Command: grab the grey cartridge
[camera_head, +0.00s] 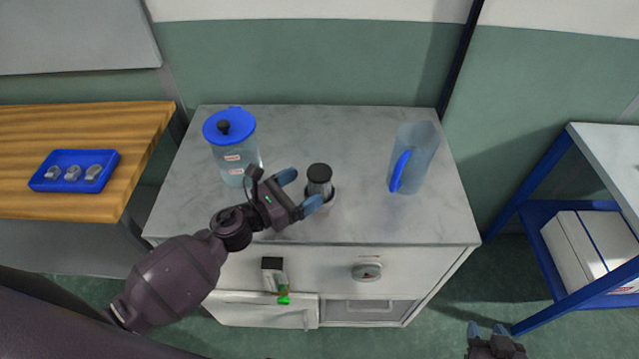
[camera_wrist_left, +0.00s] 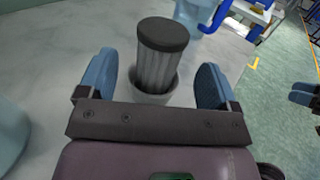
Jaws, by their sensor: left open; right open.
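The grey cartridge (camera_head: 319,181) stands upright on the cabinet top, with a dark cap and its lower end in a small round holder. In the left wrist view the cartridge (camera_wrist_left: 160,60) is between and just beyond my fingertips. My left gripper (camera_head: 300,190) is open, its blue fingers to either side of the cartridge, with visible gaps. The left gripper (camera_wrist_left: 155,82) also shows in the wrist view, empty. My right gripper (camera_head: 487,332) is open at the bottom right of the head view, low and away from the cabinet.
A lidded jug (camera_head: 238,165) stands left of the cartridge, and a clear blue pitcher (camera_head: 416,160) with a blue handle stands right. A blue tray (camera_head: 57,158) with small metal parts lies on the wooden table (camera_head: 80,207). The cabinet top (camera_head: 340,130) is clear behind the cartridge.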

